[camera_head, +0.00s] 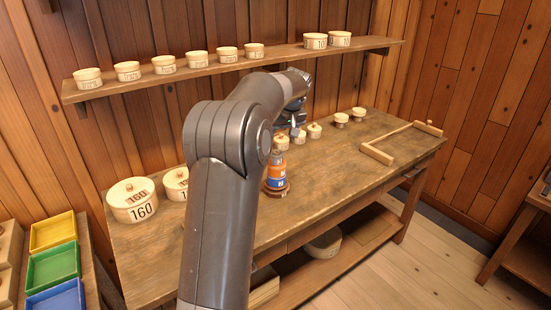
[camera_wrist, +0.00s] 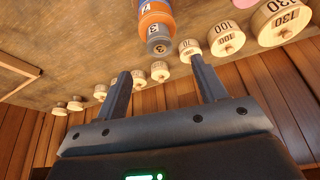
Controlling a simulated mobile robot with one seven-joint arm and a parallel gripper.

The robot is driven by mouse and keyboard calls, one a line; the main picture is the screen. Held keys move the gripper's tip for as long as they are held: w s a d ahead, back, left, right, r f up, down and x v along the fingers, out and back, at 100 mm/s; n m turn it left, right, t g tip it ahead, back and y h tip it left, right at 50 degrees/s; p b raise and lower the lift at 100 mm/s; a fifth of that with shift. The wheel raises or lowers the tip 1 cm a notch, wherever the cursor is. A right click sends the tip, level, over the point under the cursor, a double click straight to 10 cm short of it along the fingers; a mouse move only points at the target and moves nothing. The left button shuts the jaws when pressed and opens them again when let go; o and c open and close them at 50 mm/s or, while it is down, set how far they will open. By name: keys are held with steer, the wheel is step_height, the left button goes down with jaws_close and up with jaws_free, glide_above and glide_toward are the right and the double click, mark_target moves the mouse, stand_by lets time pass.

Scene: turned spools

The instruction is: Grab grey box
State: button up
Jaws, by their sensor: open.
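The grey box (camera_wrist: 158,42) is a small round grey piece marked 3, seen in the wrist view at the end of a stack, against an orange piece (camera_wrist: 155,14). In the head view the stack (camera_head: 276,172) stands on the bench, with orange and blue pieces above a dark reddish base. My gripper (camera_wrist: 161,68) is open and empty. In the wrist view its two fingers point toward the stack, and the grey box shows just past the gap between the tips, not gripped. In the head view my gripper (camera_head: 297,119) is partly hidden near the stack.
Cream round boxes stand along the back of the bench (camera_head: 340,185), including small ones (camera_head: 314,130) and a large 160 box (camera_head: 132,200). A wooden frame (camera_head: 378,153) lies at right. More boxes line the shelf (camera_head: 230,66). Coloured trays (camera_head: 53,268) stand at left.

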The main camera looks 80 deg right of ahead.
mark_target(277, 152)
steer(key=x, duration=0.5)
steer(key=shift+s+d+f, duration=0.15)
steer(key=shift+x, duration=2.8)
steer(key=shift+d, duration=0.2)
steer(key=shift+c, duration=0.4)
steer(key=c, duration=1)
steer(key=shift+r, duration=0.3)
